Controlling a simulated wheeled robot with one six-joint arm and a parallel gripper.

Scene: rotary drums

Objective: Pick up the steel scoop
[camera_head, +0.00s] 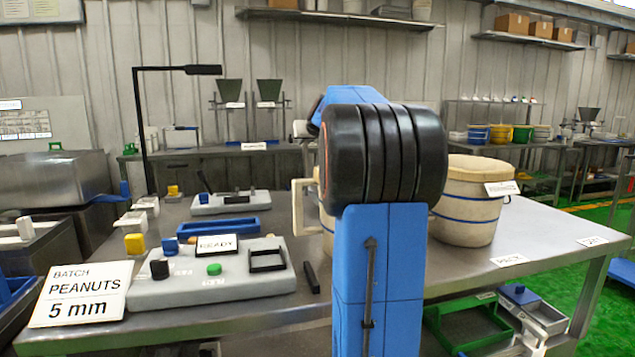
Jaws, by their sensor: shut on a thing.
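My blue arm with its black ribbed joint stands upright in the middle of the head view and blocks what lies behind it. My gripper is hidden behind the arm, so its jaws cannot be seen. I cannot make out the steel scoop. A small grey piece (302,129) shows at the left edge of the arm's upper part, but I cannot tell what it is. A cream tub with blue bands (468,205), labelled peanuts, stands on the steel table (400,262) to the right of my arm. A cream handle-like loop (298,207) shows just left of the arm.
A grey control panel (215,285) with a green button and a READY sign lies at front left, beside a PEANUTS 5 mm batch card (80,293). A blue tray (224,228) lies behind it. The table's right end is mostly clear.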

